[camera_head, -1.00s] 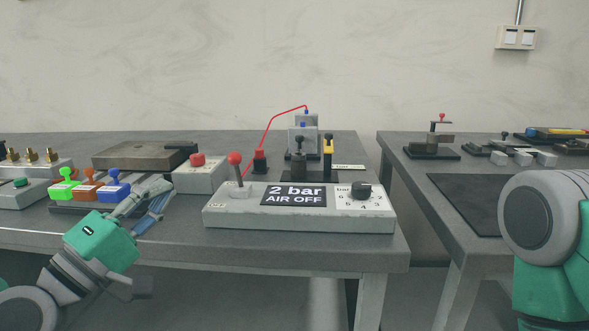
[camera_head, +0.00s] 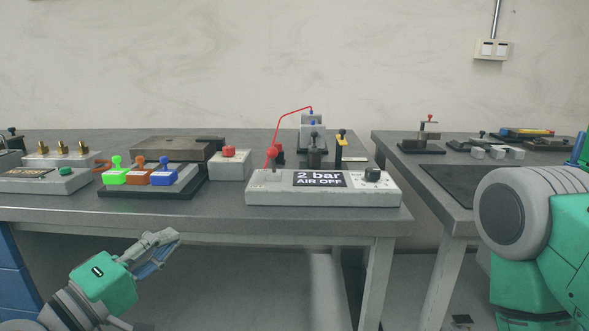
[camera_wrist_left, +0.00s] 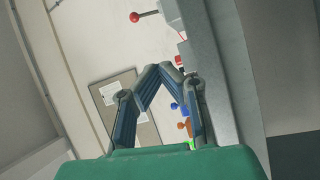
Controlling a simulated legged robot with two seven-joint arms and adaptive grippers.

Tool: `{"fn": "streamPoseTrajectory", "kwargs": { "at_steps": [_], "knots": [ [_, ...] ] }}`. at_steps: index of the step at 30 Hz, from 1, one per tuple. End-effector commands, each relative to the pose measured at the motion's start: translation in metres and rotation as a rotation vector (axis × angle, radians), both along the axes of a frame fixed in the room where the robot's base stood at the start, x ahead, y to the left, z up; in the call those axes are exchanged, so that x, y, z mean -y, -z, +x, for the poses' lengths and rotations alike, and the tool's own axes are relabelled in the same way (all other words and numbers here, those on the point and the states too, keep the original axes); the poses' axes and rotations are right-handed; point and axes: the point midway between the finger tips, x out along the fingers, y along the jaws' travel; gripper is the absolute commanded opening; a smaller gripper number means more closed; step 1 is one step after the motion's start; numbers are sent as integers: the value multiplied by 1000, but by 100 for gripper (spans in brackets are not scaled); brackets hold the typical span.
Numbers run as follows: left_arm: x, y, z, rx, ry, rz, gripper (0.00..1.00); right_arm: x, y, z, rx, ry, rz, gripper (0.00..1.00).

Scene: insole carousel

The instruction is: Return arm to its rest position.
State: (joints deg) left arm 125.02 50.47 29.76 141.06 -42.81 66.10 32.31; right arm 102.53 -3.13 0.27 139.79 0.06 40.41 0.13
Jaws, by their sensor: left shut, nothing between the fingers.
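My left gripper (camera_head: 165,242) is in the lower left of the head view, in front of the table's front edge and lower than its top. It is shut and empty. In the left wrist view its fingertips (camera_wrist_left: 160,72) meet, with nothing held between them. My right arm shows at the right edge of the head view, but its gripper is out of view.
The near table (camera_head: 215,209) carries a control box (camera_head: 320,197) marked "2 bar AIR OFF" with a red-knobbed lever (camera_head: 271,155). Green (camera_head: 116,174), orange (camera_head: 138,174) and blue (camera_head: 163,175) toggles stand left of it. A second table (camera_head: 408,176) stands right.

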Motion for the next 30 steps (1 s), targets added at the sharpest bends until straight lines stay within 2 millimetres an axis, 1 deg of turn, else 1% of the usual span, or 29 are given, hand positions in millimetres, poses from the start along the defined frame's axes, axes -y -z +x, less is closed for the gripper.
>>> {"fn": "streamPoseTrajectory", "kwargs": {
  "at_steps": [1, 5, 7, 8, 9, 11, 12, 14, 15, 17, 18, 20, 21, 24, 27, 30],
  "knots": [
    [7, 11, -3, -35, 14, 39, 0, 0, -5, 0, -1, 0, 0, 40],
    [22, 50, -12, -140, 47, 157, 0, 0, -13, 0, -1, 0, 0, 40],
    [29, 76, -21, -205, 72, 234, 0, 0, -19, -1, -1, 0, 0, 40],
    [32, 88, -25, -235, 83, 273, 0, 0, -21, 0, -1, 0, 0, 40],
    [34, 105, -33, -281, 102, 327, 0, 0, -25, 0, -1, 0, 0, 40],
    [36, 134, -49, -355, 136, 422, 0, 0, -32, 0, -1, 0, 0, 40],
    [35, 155, -63, -413, 165, 498, 0, 0, -38, 0, -1, 0, 0, 40],
    [30, 189, -90, -508, 218, 631, 0, 0, -47, 0, -1, 0, 0, 40],
    [23, 211, -111, -572, 259, 727, 0, 0, -54, 0, -1, 0, 0, 40],
    [8, 240, -144, -666, 322, 873, 0, 0, -64, 0, -1, 0, 0, 40],
    [-3, 254, -165, -721, 364, 966, 0, 0, -70, 0, -1, 0, 0, 40],
    [-22, 271, -194, -792, 422, 1092, 0, 0, -78, 0, -1, 0, 0, 40],
    [-35, 278, -211, -833, 456, 1168, 0, 0, -82, 0, -1, 0, 0, 40],
    [-61, 287, -241, -905, 526, 1319, 0, 0, -91, 0, -1, 0, 0, 40],
    [-78, 291, -258, -946, 569, 1410, 0, 0, -95, 0, -1, 0, 0, 40],
    [-86, 292, -266, -967, 586, 1449, 0, 0, -96, 0, -1, 0, 0, 40]
  ]
}}
